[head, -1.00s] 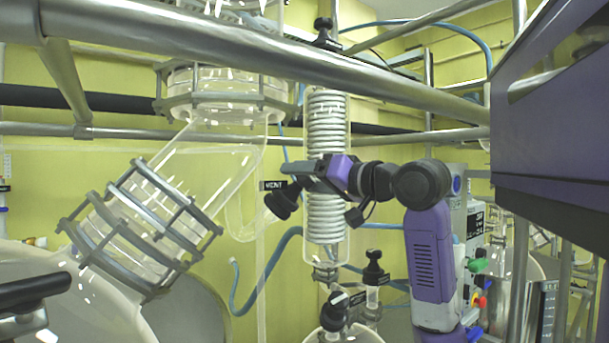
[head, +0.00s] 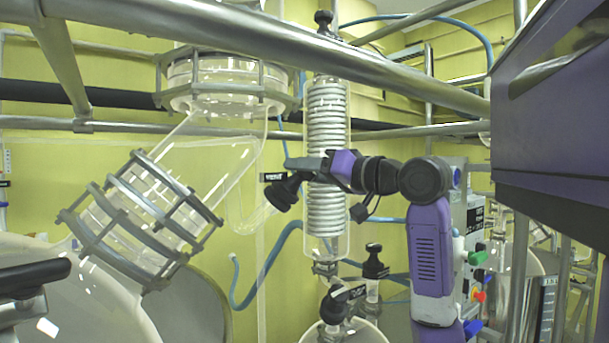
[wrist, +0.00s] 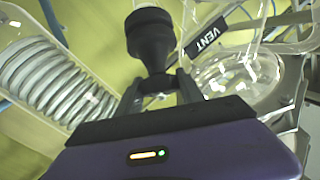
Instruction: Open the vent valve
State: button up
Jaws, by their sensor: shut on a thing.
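The vent valve's black knob (head: 283,192) sits on a glass side tube beside the coiled condenser in the head view. It also shows in the wrist view (wrist: 150,38), upright there between my fingers. A black label reading VENT (wrist: 206,36) is right of the knob in the wrist view, and the label (head: 272,177) is small in the head view. My gripper (head: 302,165) reaches in from the right, in front of the condenser. In the wrist view my gripper (wrist: 161,90) is shut on the knob's lower part. The valve stem is hidden behind the fingers.
The coiled glass condenser (head: 328,130) stands close behind my gripper. A thick metal rail (head: 250,50) crosses above. A flanged glass elbow (head: 225,90) is to the left. A black-capped valve (head: 374,262) and another black knob (head: 334,304) are below.

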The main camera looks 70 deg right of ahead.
jog(key=n+t+y+b, duration=0.1)
jog(key=n+y+b, duration=0.1)
jog(key=n, duration=0.1)
jog(key=shift+f+y, duration=0.15)
jog(key=shift+y, duration=0.15)
jog(key=n+t+y+b, duration=0.1)
jog(key=n+y+b, duration=0.1)
jog(key=n+y, duration=0.3)
jog(key=shift+n, duration=0.3)
jog(key=n+y, duration=0.3)
jog(key=n, duration=0.1)
jog(key=shift+r+g+y, duration=0.25)
jog(key=shift+g+y, duration=0.05)
jog(key=shift+g, duration=0.1)
jog(key=shift+s+n+g+y, duration=0.1)
jog(key=shift+n+g+y, duration=0.8)
jog(key=shift+n+y, duration=0.95)
jog(key=shift+n, duration=0.45)
jog(key=o, duration=1.4)
jog(key=shift+a, duration=0.1)
jog(key=shift+f+m+h, duration=0.15)
jog(key=shift+m+h, duration=0.2)
jog(key=shift+m, duration=0.05)
